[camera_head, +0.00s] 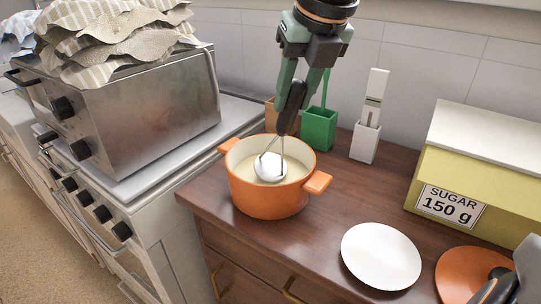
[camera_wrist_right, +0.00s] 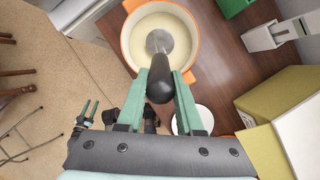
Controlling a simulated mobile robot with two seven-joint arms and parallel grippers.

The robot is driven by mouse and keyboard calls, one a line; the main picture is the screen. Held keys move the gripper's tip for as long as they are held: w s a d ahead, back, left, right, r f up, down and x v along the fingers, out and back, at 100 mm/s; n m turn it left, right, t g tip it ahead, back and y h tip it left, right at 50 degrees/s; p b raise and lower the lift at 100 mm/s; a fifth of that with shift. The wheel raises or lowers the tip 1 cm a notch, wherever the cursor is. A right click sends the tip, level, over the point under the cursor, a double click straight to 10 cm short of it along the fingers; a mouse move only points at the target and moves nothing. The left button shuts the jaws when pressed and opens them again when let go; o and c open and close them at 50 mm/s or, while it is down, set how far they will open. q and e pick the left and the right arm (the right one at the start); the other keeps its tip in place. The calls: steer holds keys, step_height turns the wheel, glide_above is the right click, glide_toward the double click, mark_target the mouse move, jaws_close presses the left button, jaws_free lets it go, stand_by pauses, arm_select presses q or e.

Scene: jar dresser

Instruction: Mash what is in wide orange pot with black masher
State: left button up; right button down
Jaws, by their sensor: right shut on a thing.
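The wide orange pot (camera_head: 262,200) stands on the wooden dresser top and holds a pale cream mass (camera_head: 298,170). It also shows in the right wrist view (camera_wrist_right: 127,45). My right gripper (camera_head: 290,92) is above the pot, shut on the black handle of the black masher (camera_head: 288,112). The masher is nearly upright, with its shiny metal head inside the pot; I cannot tell how deep it sits. The right wrist view shows the handle (camera_wrist_right: 160,82) between the fingers. My left gripper (camera_wrist_right: 87,110) is small at the left there, away from the pot, with fingers apart.
A toaster oven (camera_head: 150,115) topped with cloths is left of the pot. A green holder (camera_head: 320,130) and a white holder (camera_head: 365,143) stand behind. A white plate (camera_head: 381,255), an orange disc (camera_head: 455,270) and a sugar box (camera_head: 475,165) are to the right.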

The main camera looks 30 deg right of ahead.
step_height(320, 180, up, 9)
steer(key=p, duration=0.8)
steer(key=shift+r, duration=0.2)
steer(key=shift+r+p, duration=0.3)
steer(key=shift+r, duration=0.15)
